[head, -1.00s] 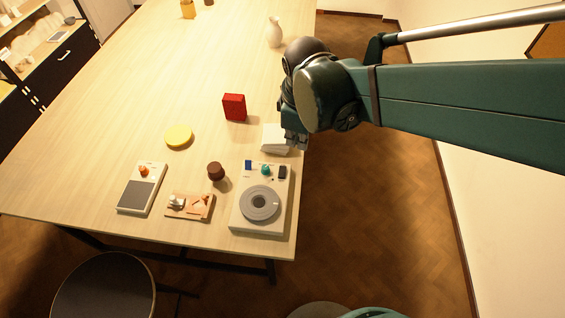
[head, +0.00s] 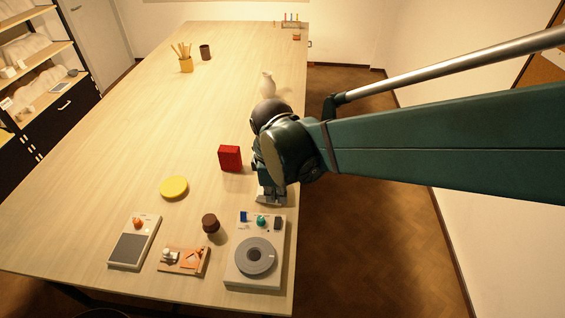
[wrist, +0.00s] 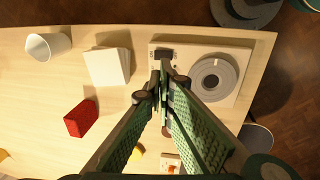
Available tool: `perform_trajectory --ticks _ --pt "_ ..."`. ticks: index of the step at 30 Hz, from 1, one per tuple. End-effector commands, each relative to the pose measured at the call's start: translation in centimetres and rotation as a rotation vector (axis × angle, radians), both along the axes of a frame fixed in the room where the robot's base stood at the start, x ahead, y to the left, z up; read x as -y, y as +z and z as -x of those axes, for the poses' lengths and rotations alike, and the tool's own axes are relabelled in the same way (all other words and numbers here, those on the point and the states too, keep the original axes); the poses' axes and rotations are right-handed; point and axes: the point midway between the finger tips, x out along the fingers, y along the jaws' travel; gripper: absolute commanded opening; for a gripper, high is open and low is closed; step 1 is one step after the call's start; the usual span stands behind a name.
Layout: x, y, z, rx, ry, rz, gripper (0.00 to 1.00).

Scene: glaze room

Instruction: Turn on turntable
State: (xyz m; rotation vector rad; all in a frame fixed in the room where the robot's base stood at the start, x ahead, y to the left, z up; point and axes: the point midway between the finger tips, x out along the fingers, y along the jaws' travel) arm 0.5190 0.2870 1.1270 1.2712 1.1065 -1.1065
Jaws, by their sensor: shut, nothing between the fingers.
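The turntable (head: 233,272) is a white box with a round grey platter (head: 256,257) at the table's near right corner. In the wrist view the turntable (wrist: 240,62) is at the upper right, with the dark control (wrist: 164,54) just beyond my fingertips. My gripper (wrist: 161,68) is shut and empty, pointing down above the turntable's control edge. In the wrist view the fingers hide the other controls.
A white block (wrist: 106,67) stands beside the turntable, partly behind my gripper in the head view. A red box (head: 230,158), yellow disc (head: 174,187), brown knobbed object (head: 210,223), small wooden board (head: 184,261) and grey-topped device (head: 134,243) lie left.

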Motion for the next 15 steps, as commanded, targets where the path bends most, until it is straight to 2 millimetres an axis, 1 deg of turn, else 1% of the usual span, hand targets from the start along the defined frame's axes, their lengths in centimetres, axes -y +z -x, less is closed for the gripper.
perform_trajectory --ticks 8,15 --pt "0.0 -2.1 -0.3 0.0 -0.001 0.0 0.0" --pt "0.0 -4.7 -0.7 0.0 -0.001 0.0 0.0"
